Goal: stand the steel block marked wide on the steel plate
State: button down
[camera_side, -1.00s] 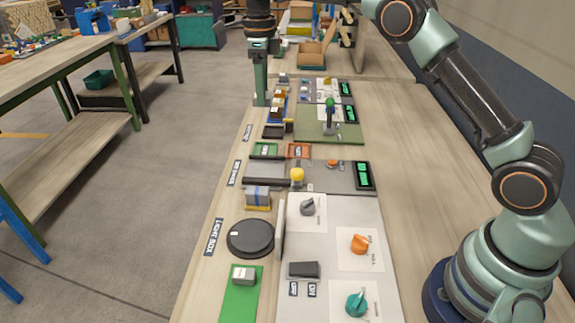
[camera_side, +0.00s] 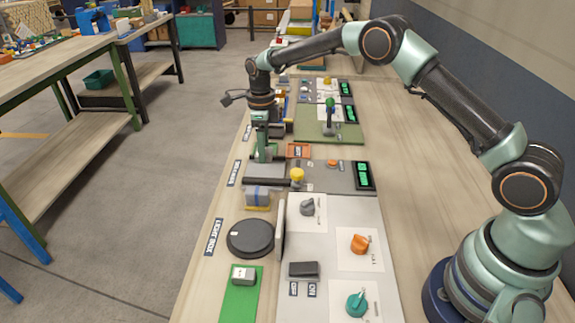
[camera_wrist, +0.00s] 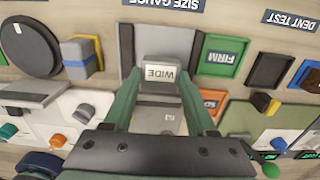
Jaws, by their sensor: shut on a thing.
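The steel block marked WIDE (camera_wrist: 163,73) is a small grey block with a white label, between the fingertips of my gripper (camera_wrist: 166,88) in the wrist view. My gripper is shut on it. In the side view, my gripper (camera_side: 265,156) points down over the steel plate by the size gauge, and the block is hard to make out there. The grey steel plate (camera_wrist: 188,30) lies below and behind the block in the wrist view. I cannot tell whether the block touches the plate.
A dark bar (camera_side: 268,182) stands along the plate's near side. A green tray marked FIRM (camera_wrist: 221,58) and an orange-red tray (camera_side: 299,150) are close by. A blue and yellow block (camera_side: 257,196), a yellow knob (camera_side: 297,174) and a dark round disc (camera_side: 250,238) lie nearer the camera.

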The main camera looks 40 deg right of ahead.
jog(key=shift+f, duration=1.95)
jog(key=shift+f, duration=0.15)
jog(key=c, duration=0.5)
grip_release()
